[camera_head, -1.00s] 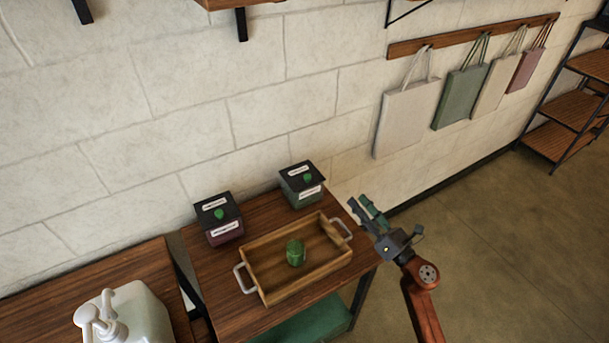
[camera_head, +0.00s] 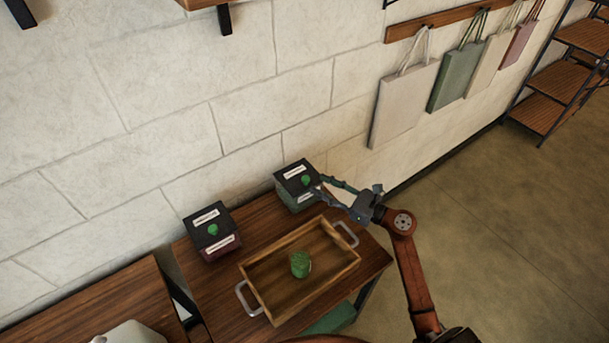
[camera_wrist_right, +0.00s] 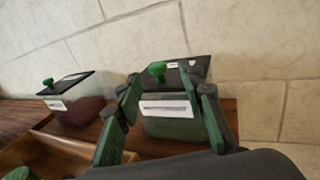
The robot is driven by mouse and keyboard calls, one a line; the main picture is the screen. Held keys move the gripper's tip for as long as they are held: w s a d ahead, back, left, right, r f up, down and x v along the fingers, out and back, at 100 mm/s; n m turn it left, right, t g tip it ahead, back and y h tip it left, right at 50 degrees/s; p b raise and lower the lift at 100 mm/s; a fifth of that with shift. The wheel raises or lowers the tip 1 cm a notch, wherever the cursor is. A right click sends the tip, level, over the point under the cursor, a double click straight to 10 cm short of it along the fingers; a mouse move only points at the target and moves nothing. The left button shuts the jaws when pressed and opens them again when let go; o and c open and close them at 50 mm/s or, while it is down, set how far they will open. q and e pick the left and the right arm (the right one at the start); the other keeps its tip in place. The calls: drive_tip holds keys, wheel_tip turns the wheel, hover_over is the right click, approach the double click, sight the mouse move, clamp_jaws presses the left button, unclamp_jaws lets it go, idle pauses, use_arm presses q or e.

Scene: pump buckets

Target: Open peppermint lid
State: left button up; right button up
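A green box (camera_head: 297,200) with a dark lid (camera_head: 290,173) and a green knob (camera_head: 306,181) stands at the back of the wooden table. A maroon box (camera_head: 221,249) with a similar dark lid (camera_head: 204,217) and green knob (camera_head: 212,230) stands to its left. Both lids lie closed. The labels are too small to read, so I cannot tell which is peppermint. My right gripper (camera_head: 325,189) is open at the right side of the green box. In the right wrist view its fingers (camera_wrist_right: 168,88) spread either side of that box's knob (camera_wrist_right: 157,70), apart from it. My left gripper is not in view.
A wooden tray (camera_head: 273,303) with metal handles holds a green lumpy item (camera_head: 300,264) in front of the boxes. A white wall stands close behind. Bags (camera_head: 404,103) hang at upper right.

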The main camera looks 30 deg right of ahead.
sight(309, 180)
drive_tip(key=x, duration=0.5)
drive_tip(key=shift+s+a, duration=0.1)
drive_tip(key=shift+a, duration=0.1)
drive_tip(key=shift+w+a, duration=0.3)
drive_tip(key=shift+w, duration=0.2)
drive_tip(key=shift+w+a, duration=0.1)
drive_tip(key=shift+w, duration=0.05)
drive_tip(key=shift+c, duration=0.3)
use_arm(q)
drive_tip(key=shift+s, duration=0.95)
use_arm(e)
clamp_jaws()
